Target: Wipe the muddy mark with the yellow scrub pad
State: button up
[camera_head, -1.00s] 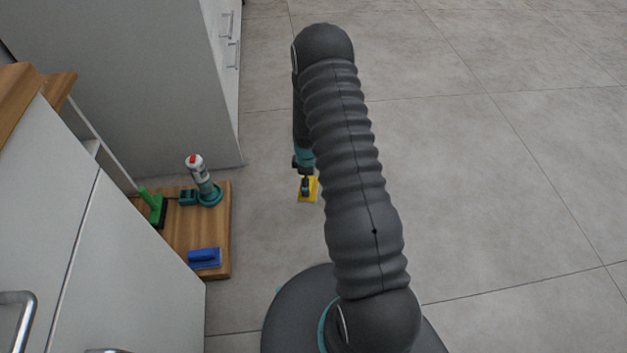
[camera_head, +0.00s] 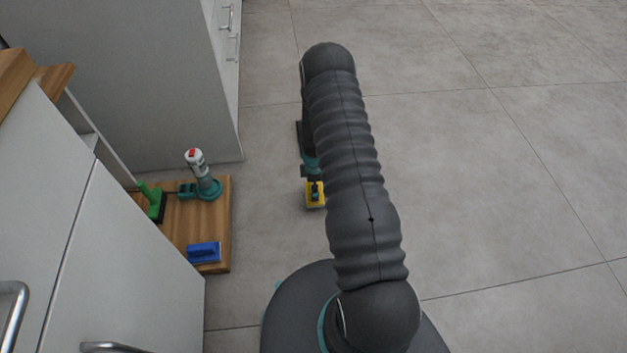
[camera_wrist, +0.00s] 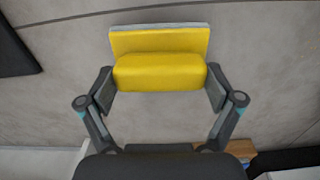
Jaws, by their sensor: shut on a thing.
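The yellow scrub pad (camera_wrist: 160,72) is held between the two fingers of my gripper (camera_wrist: 160,85) in the wrist view, with a thin grey layer along its far edge. In the head view the pad (camera_head: 315,200) shows below my gripper (camera_head: 313,186), left of my arm and over the grey floor. My gripper is shut on the pad.
White cabinets (camera_head: 110,240) stand at left. The floor (camera_head: 500,180) to the right is clear.

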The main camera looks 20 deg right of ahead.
aim_at(321, 192)
notch_tip(321, 192, down, 3)
jog(key=shift+b, duration=0.55)
jog(key=shift+d+r, duration=0.2)
jog(key=shift+d, duration=0.15)
jog(key=shift+s+d+f+p, duration=0.15)
jog(key=shift+s+d+p, duration=0.1)
jog(key=shift+d, duration=0.5)
jog(key=shift+s+d+f+p, duration=0.1)
jog(key=shift+s+d+p, duration=0.15)
jog(key=shift+d, duration=0.45)
jog(key=shift+c, duration=0.5)
jog(key=shift+s+d+r+p, duration=0.15)
jog(key=shift+d+r+p, duration=0.1)
jog(key=shift+p, duration=0.2)
jog(key=shift+w+a+f+b, duration=0.15)
jog(key=shift+a+b, duration=0.05)
jog(key=shift+a, duration=0.25)
jog(key=shift+w+a+f+b, duration=0.1)
jog(key=shift+w+a+b, duration=0.1)
jog(key=shift+a, duration=0.2)
jog(key=shift+w+a, duration=0.25)
jog(key=shift+a, duration=0.8)
notch_tip(321, 192, up, 2)
jog(key=shift+w+a+r, duration=0.1)
jog(key=shift+a+r, duration=0.05)
jog(key=shift+r+p, duration=1.55)
jog(key=shift+r, duration=1.35)
